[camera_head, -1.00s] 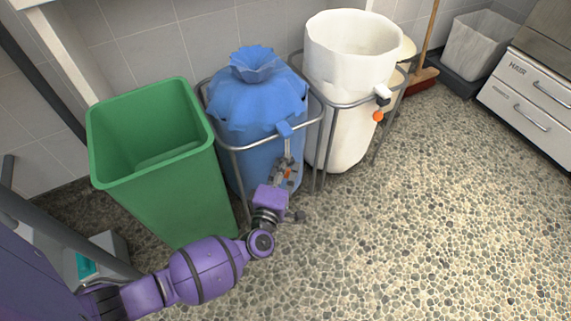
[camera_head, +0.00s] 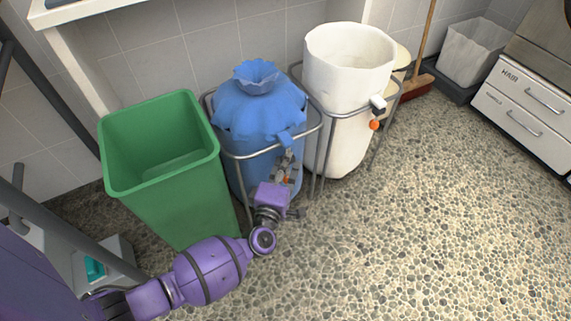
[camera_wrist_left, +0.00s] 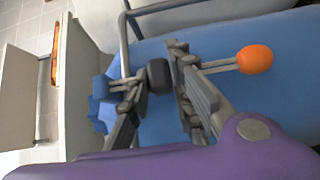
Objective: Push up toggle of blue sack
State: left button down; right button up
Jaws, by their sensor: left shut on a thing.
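The blue sack (camera_head: 258,115) hangs in a metal frame with its neck gathered into a ruffle at the top. A blue tab (camera_head: 285,138) sticks out at its front rim and also shows in the left wrist view (camera_wrist_left: 103,102). In that view a dark toggle (camera_wrist_left: 159,74) sits on the cord between the tab and an orange cord end (camera_wrist_left: 255,59). My left gripper (camera_head: 287,162) is in front of the sack, just below the tab. Its fingers (camera_wrist_left: 154,82) are shut on the toggle. My right gripper is not in view.
A green bin (camera_head: 160,150) stands open left of the blue sack. A white sack (camera_head: 348,65) in its own metal frame (camera_head: 322,150) stands close on the right. Open pebbled floor (camera_head: 400,230) lies in front and to the right.

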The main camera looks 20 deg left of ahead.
pick_arm(q)
jog(key=shift+f, duration=0.2)
jog(key=c, duration=1.6)
grip_release()
jog(key=shift+o, duration=0.2)
jog(key=shift+s, duration=0.1)
jog(key=s+d, duration=0.1)
jog(key=s, duration=1)
jog(key=shift+s+d, duration=0.3)
jog(key=shift+s, duration=0.1)
jog(key=shift+c, duration=0.5)
